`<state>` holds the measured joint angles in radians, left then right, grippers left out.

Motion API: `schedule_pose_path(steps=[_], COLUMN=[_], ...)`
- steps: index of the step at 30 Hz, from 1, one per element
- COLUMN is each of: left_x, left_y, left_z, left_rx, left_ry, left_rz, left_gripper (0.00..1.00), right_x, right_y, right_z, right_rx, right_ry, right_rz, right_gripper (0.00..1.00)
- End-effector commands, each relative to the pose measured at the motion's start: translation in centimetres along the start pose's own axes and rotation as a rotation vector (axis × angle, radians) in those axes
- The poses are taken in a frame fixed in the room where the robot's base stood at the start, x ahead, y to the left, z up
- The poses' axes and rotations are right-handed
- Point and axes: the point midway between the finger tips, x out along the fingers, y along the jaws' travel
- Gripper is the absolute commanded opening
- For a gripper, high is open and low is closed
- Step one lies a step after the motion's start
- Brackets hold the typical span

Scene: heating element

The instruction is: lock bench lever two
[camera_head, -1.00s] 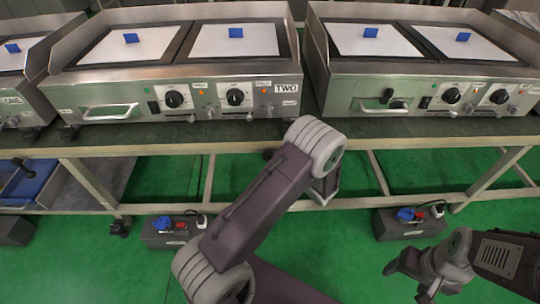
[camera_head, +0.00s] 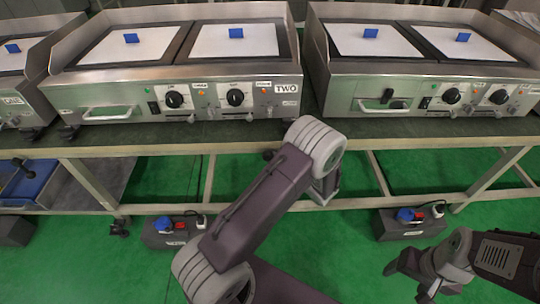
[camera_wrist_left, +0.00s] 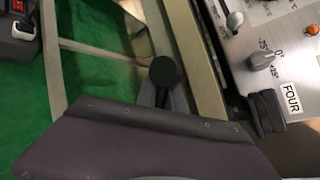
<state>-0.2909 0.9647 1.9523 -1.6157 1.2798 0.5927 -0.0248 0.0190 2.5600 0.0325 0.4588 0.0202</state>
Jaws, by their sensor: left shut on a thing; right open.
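Griddle TWO (camera_head: 180,95) stands on the bench (camera_head: 180,140) in the middle of the head view. In the left wrist view a lever with a round black knob (camera_wrist_left: 165,70) stands beside the bench's metal beam. My left gripper (camera_wrist_left: 163,98) is shut around the lever's stem, just below the knob; my purple part in front hides much of it. In the head view my left arm covers the left gripper. My right gripper (camera_head: 405,268) is open and empty at the lower right, away from the bench.
Another griddle (camera_head: 430,85) stands to the right on the bench. Power boxes (camera_head: 165,232) and (camera_head: 405,225) sit on the green floor below. A blue tray (camera_head: 30,180) is on the lower shelf at left. A FOUR label (camera_wrist_left: 291,98) shows on a panel near the lever.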

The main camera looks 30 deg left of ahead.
Motion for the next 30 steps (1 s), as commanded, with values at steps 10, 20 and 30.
schedule_pose_path(steps=[10,20,30], left_x=[-0.01,0.05,0.42], left_y=[0.04,0.18,0.61], left_z=[-0.04,-0.05,0.16], left_rx=[0.001,0.024,0.197], left_ry=[0.001,-0.015,-0.137], left_rz=[0.001,-0.007,-0.068], left_gripper=[0.00,0.00,0.00], right_x=[0.01,0.09,0.52], right_y=[0.00,0.00,0.01], right_z=[0.00,0.01,0.05], right_rx=[0.000,0.000,0.000], right_ry=[0.000,0.000,0.000], right_rz=[0.000,0.000,0.000], right_gripper=[0.69,0.69,0.69])
